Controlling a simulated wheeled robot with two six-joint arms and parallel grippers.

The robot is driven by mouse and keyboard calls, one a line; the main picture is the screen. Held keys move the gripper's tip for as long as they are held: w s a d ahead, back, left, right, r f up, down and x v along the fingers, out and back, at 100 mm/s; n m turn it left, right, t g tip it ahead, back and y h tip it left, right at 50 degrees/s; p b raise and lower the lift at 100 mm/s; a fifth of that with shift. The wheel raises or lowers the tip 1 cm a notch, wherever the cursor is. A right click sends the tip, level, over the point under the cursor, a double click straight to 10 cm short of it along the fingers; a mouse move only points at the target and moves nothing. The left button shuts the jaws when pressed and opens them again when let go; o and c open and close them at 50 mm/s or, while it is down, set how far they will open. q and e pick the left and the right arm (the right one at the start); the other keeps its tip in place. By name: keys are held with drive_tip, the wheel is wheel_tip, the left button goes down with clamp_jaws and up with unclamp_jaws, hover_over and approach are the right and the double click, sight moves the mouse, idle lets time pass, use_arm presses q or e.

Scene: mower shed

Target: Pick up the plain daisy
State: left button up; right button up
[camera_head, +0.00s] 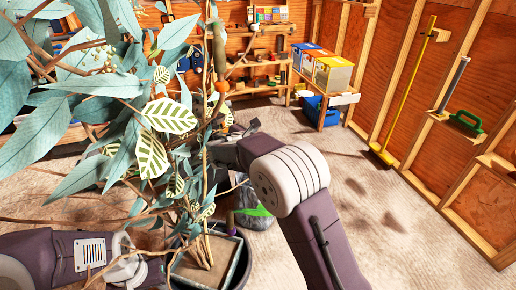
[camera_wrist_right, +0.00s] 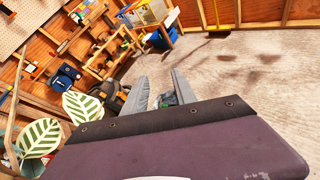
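I cannot make out a plain daisy in either view. A large potted plant with blue-green leaves (camera_head: 35,125) and white-and-green variegated leaves (camera_head: 168,115) fills the left of the head view.
The plant's dark pot (camera_head: 238,262) stands at the bottom centre. Boxes (camera_head: 333,74) sit on a shelf at the back, above a blue bin (camera_head: 320,112). A yellow broom (camera_head: 407,85) leans on the right wooden wall. The carpeted floor (camera_head: 400,240) at right is clear.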

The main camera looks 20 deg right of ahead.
clamp_jaws()
drive_tip(key=s+d+r+p, duration=0.3)
drive_tip(key=s+d+r, duration=0.5)
drive_tip(key=r, duration=0.3)
drive_tip(key=shift+s, duration=0.2)
